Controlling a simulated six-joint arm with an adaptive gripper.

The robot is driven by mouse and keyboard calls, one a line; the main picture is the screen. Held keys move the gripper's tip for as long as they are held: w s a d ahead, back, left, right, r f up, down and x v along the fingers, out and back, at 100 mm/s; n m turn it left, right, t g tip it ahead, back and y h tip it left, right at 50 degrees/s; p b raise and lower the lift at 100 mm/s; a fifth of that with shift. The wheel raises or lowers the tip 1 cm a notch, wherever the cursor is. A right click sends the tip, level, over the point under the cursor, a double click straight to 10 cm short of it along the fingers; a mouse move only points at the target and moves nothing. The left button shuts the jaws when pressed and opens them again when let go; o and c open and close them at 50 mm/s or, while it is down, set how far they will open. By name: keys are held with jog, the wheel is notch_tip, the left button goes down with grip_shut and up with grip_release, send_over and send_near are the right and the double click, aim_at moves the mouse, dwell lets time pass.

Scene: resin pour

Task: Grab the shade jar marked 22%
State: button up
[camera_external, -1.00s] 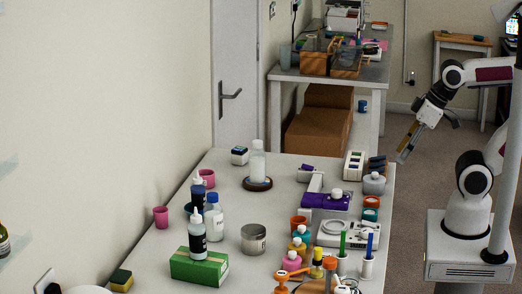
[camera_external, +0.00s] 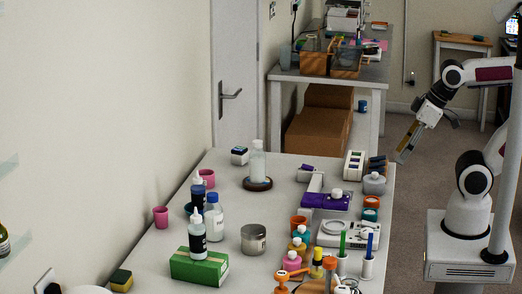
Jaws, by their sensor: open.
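Several small jars stand on the long table: a pink one (camera_external: 291,263), a yellow-orange one (camera_external: 297,248) and a teal one (camera_external: 302,237), with pale tops. A grey jar with a white top (camera_external: 374,184) stands near the right edge. Marks on them are too small to read, so I cannot tell which is marked 22%. My gripper (camera_external: 403,158) is open and empty. It hangs in the air beyond the table's right edge, pointing down, apart from all the jars.
A purple block (camera_external: 325,201), a white scale-like device (camera_external: 362,235) and pens in white holders (camera_external: 367,268) crowd the table's right side. Tall bottles stand on a green box (camera_external: 199,267) and near it. A tin (camera_external: 254,239) stands mid-table. The table's middle has free room.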

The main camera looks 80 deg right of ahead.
jog(key=w+d+r+m+t+h, duration=0.1)
jog(key=w+d+r, duration=0.15)
jog(key=w, duration=0.65)
jog(key=w+d+r+m+t+h, duration=0.15)
jog(key=w+d, duration=0.25)
jog(key=w, duration=0.4)
jog(key=t, duration=0.5)
send_over(240, 156)
jog(key=s+d, duration=0.2)
notch_tip(240, 156, down, 14)
jog(key=shift+h, duration=0.35)
jog(key=shift+a+f, duration=0.1)
jog(key=shift+f, duration=0.05)
jog(key=shift+f, duration=1.7)
jog(key=shift+f, duration=0.1)
